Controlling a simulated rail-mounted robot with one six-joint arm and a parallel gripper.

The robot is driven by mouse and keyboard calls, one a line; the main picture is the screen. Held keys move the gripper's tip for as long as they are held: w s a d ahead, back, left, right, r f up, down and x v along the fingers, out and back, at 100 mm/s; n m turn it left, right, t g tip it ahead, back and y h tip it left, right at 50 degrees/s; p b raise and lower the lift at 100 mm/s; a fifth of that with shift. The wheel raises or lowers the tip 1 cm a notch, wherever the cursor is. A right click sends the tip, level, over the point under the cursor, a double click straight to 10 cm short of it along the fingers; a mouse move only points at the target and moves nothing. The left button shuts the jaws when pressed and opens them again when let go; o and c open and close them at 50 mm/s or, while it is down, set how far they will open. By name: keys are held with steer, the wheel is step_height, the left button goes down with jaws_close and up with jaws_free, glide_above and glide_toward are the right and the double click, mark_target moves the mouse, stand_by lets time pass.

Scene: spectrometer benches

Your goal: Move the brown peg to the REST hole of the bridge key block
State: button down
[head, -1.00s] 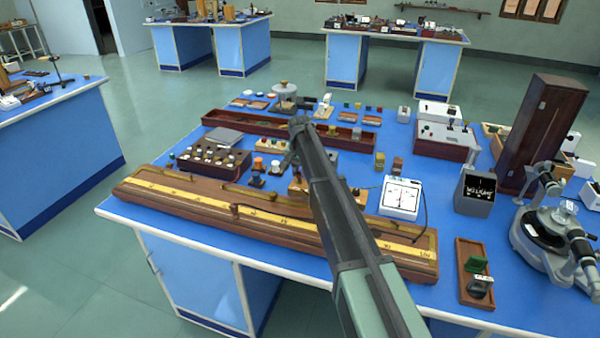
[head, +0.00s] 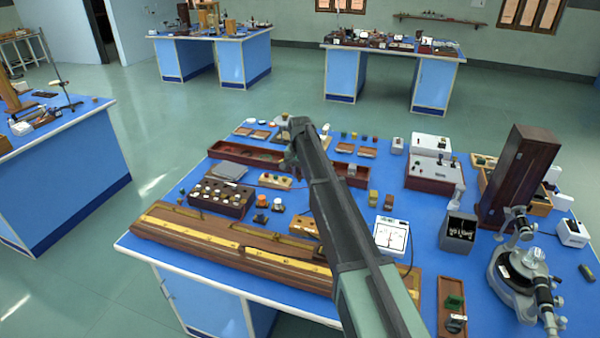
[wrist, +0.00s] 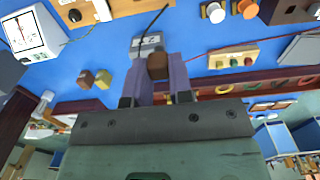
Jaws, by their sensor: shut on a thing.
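My gripper (wrist: 158,75) is shut on the brown peg (wrist: 158,66), held between its two purple-grey fingers in the wrist view. A small grey block (wrist: 146,42) with a pale top and a dark wire shows just beyond the peg; I cannot tell whether they touch. A wooden block (wrist: 112,8) with dark and white knobs is farther off at the top. I cannot read a REST label or tell which block is the bridge key block.
A wooden block with colored knobs and a red wire (wrist: 233,55) lies right of my gripper. Two small cubes, one brown (wrist: 104,79) and one yellow (wrist: 86,79), stand left. A white meter (head: 391,235), a resistance box (head: 222,195) and a long metre bridge (head: 235,248) crowd the bench.

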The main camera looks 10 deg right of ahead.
steer(key=shift+r+p, duration=0.8)
steer(key=shift+r, duration=0.3)
steer(key=d+f+b, duration=0.1)
steer(key=f+b, duration=0.6)
steer(key=s+d+f+b, duration=0.1)
steer(key=d+f+b, duration=0.1)
steer(key=f+b, duration=0.6)
steer(key=s+d+f+b, duration=0.1)
steer(key=f+b, duration=0.6)
steer(key=shift+s+d+f+b, duration=0.15)
steer(key=shift+s+f+b, duration=0.05)
steer(key=shift+f+b, duration=0.2)
steer(key=c, duration=0.9)
jaws_free()
steer(key=shift+c, duration=0.2)
